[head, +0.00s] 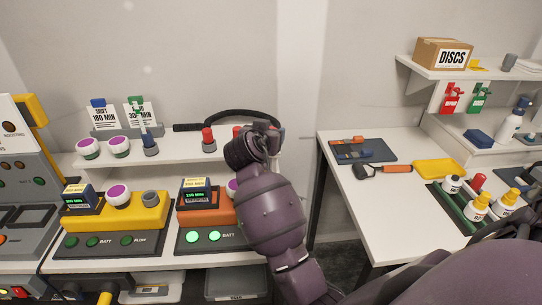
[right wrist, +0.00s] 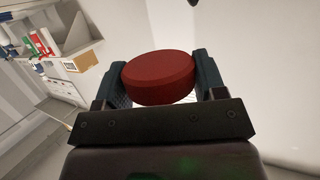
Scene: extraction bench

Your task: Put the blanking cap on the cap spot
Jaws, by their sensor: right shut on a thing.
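My right gripper (head: 263,129) is over the back shelf of the left bench, and its arm hides part of that shelf. In the right wrist view the gripper is shut on a round dark red cap (right wrist: 158,78), which sits between its two fingers. I take it as the blanking cap. In the head view the cap is mostly hidden by the gripper, and I cannot tell whether it touches the shelf. I cannot make out a marked cap spot. My left gripper is not in view.
Below are a yellow unit (head: 115,216) and an orange unit (head: 204,208). A side table (head: 375,200) at right holds tools and bottles.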

